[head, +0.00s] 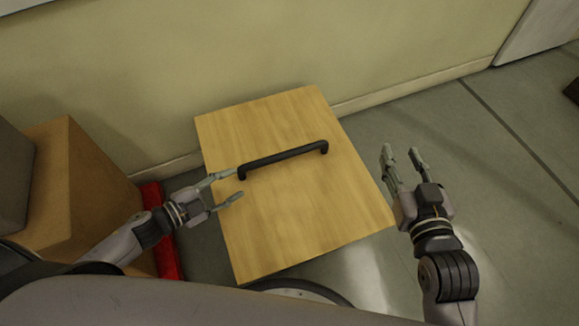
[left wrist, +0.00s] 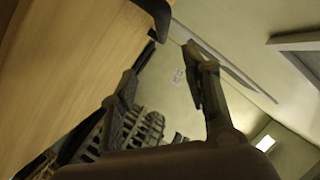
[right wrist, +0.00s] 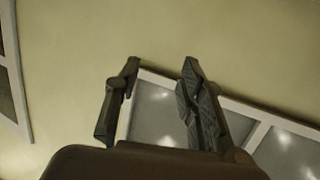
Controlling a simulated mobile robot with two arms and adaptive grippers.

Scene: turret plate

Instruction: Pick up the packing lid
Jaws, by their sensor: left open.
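The packing lid (head: 290,205) is a light wooden board with a black bar handle (head: 284,158) on its upper face. In the left wrist view the lid (left wrist: 75,70) fills the left side, with part of the dark handle (left wrist: 154,14) at the top. My left gripper (head: 238,184) is open at the lid's left side, its fingertips close to the handle's left end; I cannot tell whether they touch it. My right gripper (head: 402,154) is apart from the lid on its right side, with its fingers spread and nothing between them. In the right wrist view its fingers (right wrist: 160,85) are also apart.
A brown box (head: 75,190) stands at the left with a grey object (head: 12,180) beside it. A red object (head: 160,235) lies on the floor between box and lid. A wall (head: 250,45) runs behind the lid.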

